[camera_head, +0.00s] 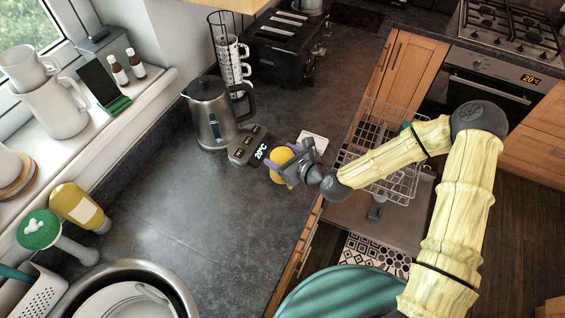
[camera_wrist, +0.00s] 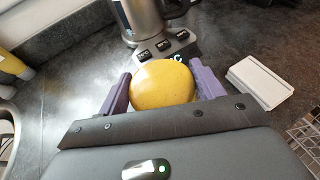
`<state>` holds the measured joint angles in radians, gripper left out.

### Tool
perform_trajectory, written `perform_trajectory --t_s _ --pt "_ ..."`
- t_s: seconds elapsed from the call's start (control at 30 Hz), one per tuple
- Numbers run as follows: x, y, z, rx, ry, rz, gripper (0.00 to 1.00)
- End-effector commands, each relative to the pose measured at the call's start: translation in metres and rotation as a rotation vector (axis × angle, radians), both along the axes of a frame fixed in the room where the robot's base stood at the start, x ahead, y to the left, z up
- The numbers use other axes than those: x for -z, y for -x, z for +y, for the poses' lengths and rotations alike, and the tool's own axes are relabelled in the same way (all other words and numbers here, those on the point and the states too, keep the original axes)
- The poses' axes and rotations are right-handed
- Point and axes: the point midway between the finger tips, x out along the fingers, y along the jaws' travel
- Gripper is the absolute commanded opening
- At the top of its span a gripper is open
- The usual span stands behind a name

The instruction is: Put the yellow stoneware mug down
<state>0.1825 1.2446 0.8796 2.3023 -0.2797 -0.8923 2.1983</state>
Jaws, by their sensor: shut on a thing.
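The yellow stoneware mug (camera_head: 280,156) is at my gripper (camera_head: 288,164), over the counter in front of the kettle base. In the wrist view the mug (camera_wrist: 163,85) shows as a rounded yellow surface between the two purple fingers of my gripper (camera_wrist: 163,90), which are shut on it. Its opening and handle are hidden. I cannot tell whether its underside touches the counter.
A steel kettle (camera_head: 212,112) stands on a base with a lit display (camera_head: 248,146) just behind the mug. A white rectangular item (camera_head: 312,141) lies close to its right. A wire dish rack (camera_head: 385,150) is further right. The dark counter (camera_head: 205,200) is clear to the front left.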

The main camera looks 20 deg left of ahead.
Motion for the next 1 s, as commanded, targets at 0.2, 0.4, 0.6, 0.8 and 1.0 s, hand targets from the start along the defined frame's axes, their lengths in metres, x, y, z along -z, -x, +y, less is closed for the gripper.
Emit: perform_trajectory --t_s 0.2,0.4,0.6,0.8,1.0 --pt "0.024 0.001 0.000 0.001 0.001 0.003 0.34" --pt "0.037 -0.001 -0.002 0.004 -0.001 -0.001 0.34" --pt "0.038 -0.004 -0.005 0.012 0.000 0.000 0.34" --pt "0.039 -0.001 -0.003 0.005 0.001 0.000 0.88" --pt "0.039 0.000 -0.001 0.001 0.001 0.001 0.88"
